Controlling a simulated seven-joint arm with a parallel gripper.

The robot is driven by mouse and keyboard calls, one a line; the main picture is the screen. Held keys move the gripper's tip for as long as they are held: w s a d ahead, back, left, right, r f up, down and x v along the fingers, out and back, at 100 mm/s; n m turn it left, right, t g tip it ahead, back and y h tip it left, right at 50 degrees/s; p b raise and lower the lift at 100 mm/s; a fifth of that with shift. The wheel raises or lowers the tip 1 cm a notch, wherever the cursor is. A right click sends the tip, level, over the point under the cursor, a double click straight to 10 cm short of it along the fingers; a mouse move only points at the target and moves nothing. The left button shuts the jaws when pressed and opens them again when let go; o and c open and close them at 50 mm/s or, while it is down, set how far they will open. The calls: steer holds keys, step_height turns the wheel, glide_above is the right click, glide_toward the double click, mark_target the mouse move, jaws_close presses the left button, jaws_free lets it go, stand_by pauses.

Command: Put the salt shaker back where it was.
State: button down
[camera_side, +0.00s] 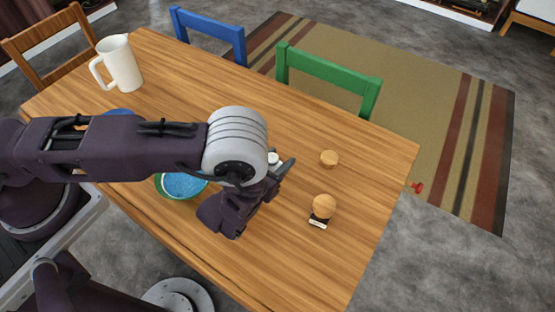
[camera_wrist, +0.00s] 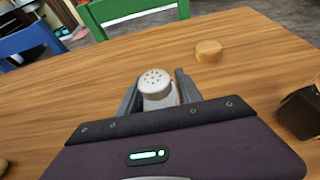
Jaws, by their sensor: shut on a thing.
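The salt shaker (camera_wrist: 157,86) is white with a rounded, holed top. It stands upright between the two fingers of my gripper (camera_wrist: 158,93) in the wrist view, and the gripper is shut on it. In the side view only a small white part of the shaker (camera_side: 273,158) shows past my wrist, beside my gripper (camera_side: 282,169). Its lower part is hidden, and I cannot tell whether its bottom touches the wooden table (camera_side: 270,255).
A small round wooden piece (camera_side: 329,159) and a wooden-topped object with a dark and white lower part (camera_side: 322,208) stand to the right. A green-rimmed blue bowl (camera_side: 182,186) is partly behind my arm. A white pitcher (camera_side: 120,63) stands far left. The right table end is clear.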

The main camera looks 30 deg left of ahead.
steer(key=shift+f, duration=0.25)
steer(key=c, duration=0.8)
jaws_free()
